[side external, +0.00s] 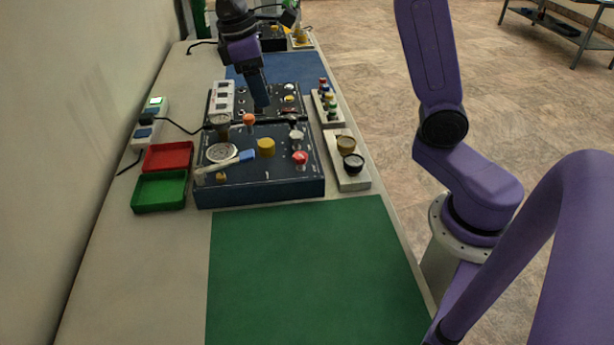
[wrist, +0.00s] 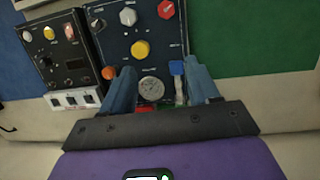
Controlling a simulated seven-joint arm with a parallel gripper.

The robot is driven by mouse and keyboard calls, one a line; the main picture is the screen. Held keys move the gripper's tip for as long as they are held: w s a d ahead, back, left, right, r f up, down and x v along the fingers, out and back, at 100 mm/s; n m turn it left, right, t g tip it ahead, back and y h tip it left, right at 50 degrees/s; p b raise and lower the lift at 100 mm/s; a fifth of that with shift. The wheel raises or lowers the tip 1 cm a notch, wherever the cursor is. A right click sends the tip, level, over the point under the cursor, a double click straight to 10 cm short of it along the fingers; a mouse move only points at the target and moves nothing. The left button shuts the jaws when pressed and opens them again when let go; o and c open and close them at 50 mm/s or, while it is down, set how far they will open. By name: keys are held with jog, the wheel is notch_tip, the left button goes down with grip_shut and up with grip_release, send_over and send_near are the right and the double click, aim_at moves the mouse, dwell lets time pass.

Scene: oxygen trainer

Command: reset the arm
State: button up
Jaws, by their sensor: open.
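My gripper (side external: 258,104) hangs fingers-down above the bench in the side view, in front of the far black panel. In the wrist view my gripper (wrist: 160,68) shows two blue fingers spread apart with nothing held between them. Beyond them lies the dark blue trainer panel (side external: 285,182), also in the wrist view (wrist: 157,30). It carries a round gauge (side external: 221,152), a yellow knob (side external: 265,147), a red knob (side external: 300,158), a white knob (side external: 296,135), an orange knob (side external: 249,120) and a blue-tipped lever (side external: 235,161). The gauge (wrist: 151,88) appears between the fingers.
A red tray (side external: 168,156) and green tray (side external: 160,190) sit left of the trainer. A strip with two round knobs (side external: 348,174) stands right. The black panel (wrist: 60,55) adjoins the trainer. The green mat (side external: 310,270) is bare.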

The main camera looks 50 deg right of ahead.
jog(key=s+d+f+n+y, duration=0.1)
jog(key=s+f, duration=0.2)
jog(key=s, duration=1.1)
jog(key=s+d+f+n+t+y, duration=0.1)
jog(key=s+f, duration=0.3)
jog(key=s, duration=0.9)
jog(key=shift+s+n, duration=0.35)
jog(key=shift+n, duration=0.35)
